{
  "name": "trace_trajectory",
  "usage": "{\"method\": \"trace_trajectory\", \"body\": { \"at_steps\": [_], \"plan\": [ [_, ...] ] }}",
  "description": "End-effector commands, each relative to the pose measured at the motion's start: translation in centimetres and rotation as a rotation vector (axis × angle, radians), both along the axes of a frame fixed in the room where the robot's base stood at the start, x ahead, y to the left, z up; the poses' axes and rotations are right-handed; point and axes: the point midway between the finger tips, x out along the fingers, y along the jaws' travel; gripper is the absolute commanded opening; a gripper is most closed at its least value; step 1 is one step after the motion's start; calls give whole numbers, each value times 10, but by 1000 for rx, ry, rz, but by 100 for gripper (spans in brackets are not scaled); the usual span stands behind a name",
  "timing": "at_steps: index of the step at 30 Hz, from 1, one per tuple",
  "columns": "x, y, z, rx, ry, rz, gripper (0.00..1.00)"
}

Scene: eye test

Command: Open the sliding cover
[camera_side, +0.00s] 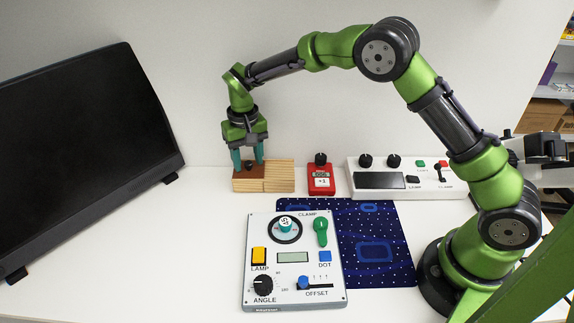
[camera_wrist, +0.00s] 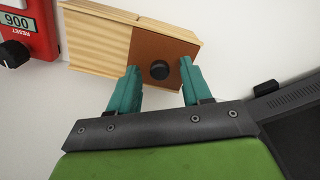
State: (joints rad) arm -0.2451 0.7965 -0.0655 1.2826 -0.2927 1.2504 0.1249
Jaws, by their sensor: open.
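A small wooden box (camera_side: 280,175) stands on the table near the wall. Its brown cover part (camera_wrist: 146,47) bears a round black knob (camera_wrist: 159,70); the rest of its top is light striped wood. In the side view the brown part is at the box's left end. My gripper (camera_side: 248,163) is over that end, pointing down. In the wrist view its teal fingers (camera_wrist: 160,66) are apart, one on each side of the knob, with visible gaps between them and it. Whether the fingertips touch the cover, I cannot tell.
A red counter (camera_side: 321,180) with a black knob stands right of the box, then a white control box (camera_side: 376,194). In front are a grey panel (camera_side: 276,275) and a dark blue mat (camera_side: 399,262). A black monitor (camera_side: 80,150) is at left. Table left of the panel is clear.

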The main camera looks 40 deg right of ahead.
Motion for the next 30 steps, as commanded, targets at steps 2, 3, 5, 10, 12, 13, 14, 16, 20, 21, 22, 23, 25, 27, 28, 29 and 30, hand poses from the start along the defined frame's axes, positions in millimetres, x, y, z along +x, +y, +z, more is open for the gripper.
{"method": "trace_trajectory", "body": {
  "at_steps": [2,3,5,10,12,13,14,16,20,21,22,23,25,27,28,29,30],
  "plan": [
    [0,0,0,0,0,0,49],
    [0,0,0,0,0,0,47],
    [0,0,0,0,0,0,38],
    [0,0,0,0,0,0,12],
    [0,0,0,0,0,0,1],
    [0,0,0,0,0,0,0],
    [0,0,0,0,0,0,0],
    [0,0,0,0,0,0,0],
    [0,0,1,0,0,0,0],
    [0,-1,1,0,0,0,0],
    [-1,-2,1,0,0,0,0],
    [-3,-3,1,-1,1,0,0],
    [-8,-10,1,-1,1,-1,0],
    [-17,-18,1,0,2,-1,0],
    [-21,-22,2,-1,1,-2,0],
    [-25,-26,1,0,2,-3,0],
    [-30,-31,2,0,1,-2,0]
  ]
}}
